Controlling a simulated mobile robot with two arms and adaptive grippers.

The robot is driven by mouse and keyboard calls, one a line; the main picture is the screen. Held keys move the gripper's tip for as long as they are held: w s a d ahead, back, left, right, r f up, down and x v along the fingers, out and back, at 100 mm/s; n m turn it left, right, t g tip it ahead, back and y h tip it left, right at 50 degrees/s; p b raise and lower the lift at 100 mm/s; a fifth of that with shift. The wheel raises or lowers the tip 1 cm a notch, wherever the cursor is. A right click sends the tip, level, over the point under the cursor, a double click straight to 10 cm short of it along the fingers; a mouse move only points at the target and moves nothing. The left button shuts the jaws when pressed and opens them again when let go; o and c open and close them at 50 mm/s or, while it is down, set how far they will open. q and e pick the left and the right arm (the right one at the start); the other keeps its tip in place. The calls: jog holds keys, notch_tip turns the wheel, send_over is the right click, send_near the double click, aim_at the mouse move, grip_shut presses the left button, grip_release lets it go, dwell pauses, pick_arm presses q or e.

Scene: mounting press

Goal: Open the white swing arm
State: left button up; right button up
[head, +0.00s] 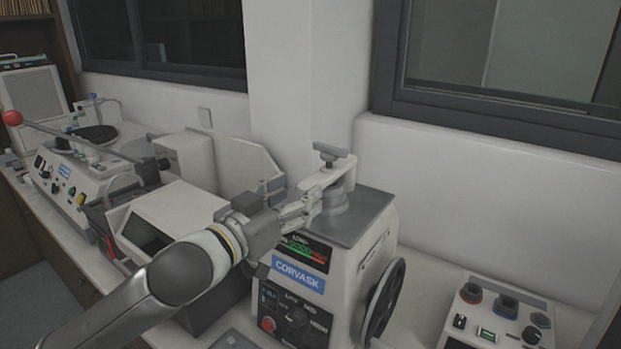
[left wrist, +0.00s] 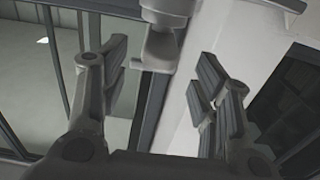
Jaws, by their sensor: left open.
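The white swing arm (head: 322,182) lies across the top of the CORVASK mounting press (head: 346,262), with a dark-grey T-shaped knob (head: 331,152) above it. My left gripper (head: 300,208) is at the near-left end of the swing arm. In the left wrist view its two fingers stand wide apart, and my left gripper (left wrist: 163,58) is open. A pale end piece of the swing arm (left wrist: 161,44) shows between the fingertips, with a gap on each side. Whether it lies fully between the pads or just beyond them I cannot tell. My right gripper is not in view.
A black handwheel (head: 384,302) is on the press's right side. A control box with several knobs (head: 497,318) stands at the right. An open-fronted white machine (head: 180,218) and another bench machine (head: 75,185) stand left. The wall and windows are behind.

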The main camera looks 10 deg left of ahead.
aim_at(329, 173)
pick_arm(q)
jog(key=shift+p+x, duration=0.6)
jog(key=shift+x, duration=2.05)
grip_shut()
